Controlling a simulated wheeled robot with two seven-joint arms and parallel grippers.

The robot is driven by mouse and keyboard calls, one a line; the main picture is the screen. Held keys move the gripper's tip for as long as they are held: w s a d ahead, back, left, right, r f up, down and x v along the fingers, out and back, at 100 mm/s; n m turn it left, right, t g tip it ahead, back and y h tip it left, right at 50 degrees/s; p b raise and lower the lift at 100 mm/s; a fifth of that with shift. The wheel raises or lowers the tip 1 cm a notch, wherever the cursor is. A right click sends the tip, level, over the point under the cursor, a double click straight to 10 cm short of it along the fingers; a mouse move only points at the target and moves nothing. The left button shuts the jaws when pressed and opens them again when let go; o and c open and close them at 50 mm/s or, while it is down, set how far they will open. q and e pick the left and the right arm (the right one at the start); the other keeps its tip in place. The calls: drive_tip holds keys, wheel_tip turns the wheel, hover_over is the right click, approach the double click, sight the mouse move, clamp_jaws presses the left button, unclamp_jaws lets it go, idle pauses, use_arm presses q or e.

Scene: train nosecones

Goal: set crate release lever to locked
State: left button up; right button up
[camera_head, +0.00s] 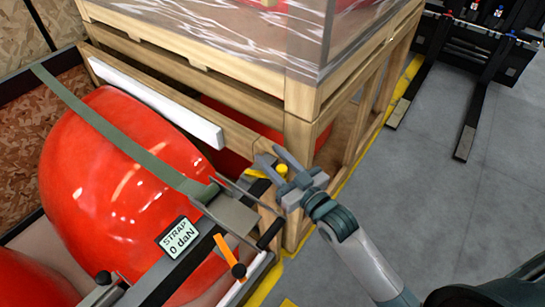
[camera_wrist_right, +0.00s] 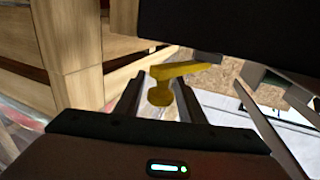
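The crate release lever appears to be the yellow lever with a round knob (camera_head: 282,168) at the front corner of the wooden crate (camera_head: 262,138). In the right wrist view the yellow lever (camera_wrist_right: 184,69) runs sideways and its knob (camera_wrist_right: 159,93) hangs at its left end. My right gripper (camera_head: 268,158) is at the lever. Its two fingers are apart, one on each side of the knob in the right wrist view (camera_wrist_right: 160,82), with gaps visible. The lever's pivot is hidden or unclear. My left gripper is not in view.
Large red nosecones (camera_head: 110,180) lie at the left under a green strap (camera_head: 120,135). A strap readout (camera_head: 177,238) shows 0 daN, beside an orange handle (camera_head: 224,250) with a black knob. Grey floor (camera_head: 440,180) is open at the right, with forks (camera_head: 470,120) farther back.

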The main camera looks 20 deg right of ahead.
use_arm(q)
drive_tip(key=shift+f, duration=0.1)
use_arm(e)
drive_tip(key=shift+s+f, duration=0.1)
drive_tip(key=shift+s, duration=0.05)
drive_tip(key=b+v, duration=0.2)
drive_tip(key=v, duration=0.6)
drive_tip(key=shift+d+f, duration=0.1)
drive_tip(key=shift+f, duration=0.05)
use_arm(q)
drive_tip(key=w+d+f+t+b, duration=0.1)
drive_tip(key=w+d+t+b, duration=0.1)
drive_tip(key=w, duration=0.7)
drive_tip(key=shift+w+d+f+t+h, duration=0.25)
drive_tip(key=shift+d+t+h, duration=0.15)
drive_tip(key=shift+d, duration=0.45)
use_arm(e)
approach(285, 173)
drive_tip(key=shift+s+d+r, duration=0.15)
drive_tip(key=shift+s+d, duration=0.05)
drive_tip(key=shift+s, duration=0.3)
drive_tip(key=shift+s+d+r, duration=0.15)
drive_tip(key=shift+s+d, duration=0.05)
drive_tip(key=shift+s, duration=0.3)
drive_tip(key=shift+c, duration=0.2)
